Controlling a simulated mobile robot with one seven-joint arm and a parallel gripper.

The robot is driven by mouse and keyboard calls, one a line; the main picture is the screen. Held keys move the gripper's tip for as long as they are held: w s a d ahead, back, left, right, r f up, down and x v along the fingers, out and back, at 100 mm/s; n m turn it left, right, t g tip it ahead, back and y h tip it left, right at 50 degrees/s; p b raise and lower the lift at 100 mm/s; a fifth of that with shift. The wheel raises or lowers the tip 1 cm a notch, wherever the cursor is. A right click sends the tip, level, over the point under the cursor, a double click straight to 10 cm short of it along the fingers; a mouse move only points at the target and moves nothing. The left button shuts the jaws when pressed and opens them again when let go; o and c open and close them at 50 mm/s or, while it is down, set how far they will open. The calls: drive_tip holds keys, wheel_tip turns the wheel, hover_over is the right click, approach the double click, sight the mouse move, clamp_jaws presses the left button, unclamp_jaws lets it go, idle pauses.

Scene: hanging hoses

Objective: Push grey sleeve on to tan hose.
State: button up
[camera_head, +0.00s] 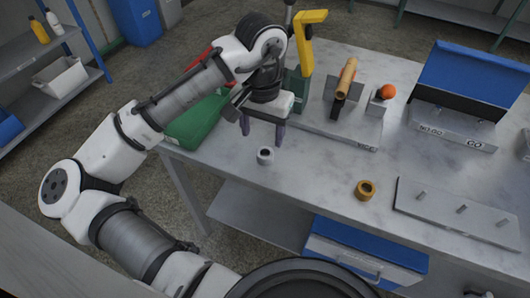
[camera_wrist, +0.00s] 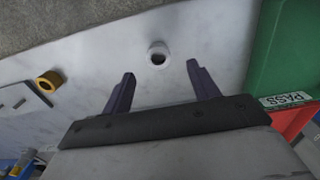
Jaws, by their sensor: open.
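A light grey sleeve (camera_head: 265,155), a short ring, stands on the marble-look table in the head view. It also shows in the wrist view (camera_wrist: 158,48), beyond and between my fingertips. The tan hose (camera_head: 347,75) is a short tan piece held up at a slant by a dark clamp on the grey fixture at the back of the table. My gripper (camera_head: 263,140) is open and empty above the table, just behind the sleeve in the head view. Its two dark purple fingers (camera_wrist: 160,75) point toward the sleeve without touching it.
A brass ring (camera_head: 365,190) and a plate with pegs (camera_head: 458,211) lie to the right. A green bin (camera_head: 196,122) marked PASS in the wrist view is at left. A blue-lidded box (camera_head: 462,95), yellow tool (camera_head: 308,40) and orange ball (camera_head: 387,91) stand behind. The table between sleeve and brass ring is clear.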

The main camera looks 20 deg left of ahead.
sight(265, 150)
drive_tip(key=f, duration=0.7)
drive_tip(key=shift+w+d+f+p, duration=0.1)
drive_tip(key=shift+w+d+p, duration=0.15)
drive_tip(key=shift+p, duration=0.15)
drive_tip(key=shift+c, duration=0.2)
drive_tip(key=c, duration=1)
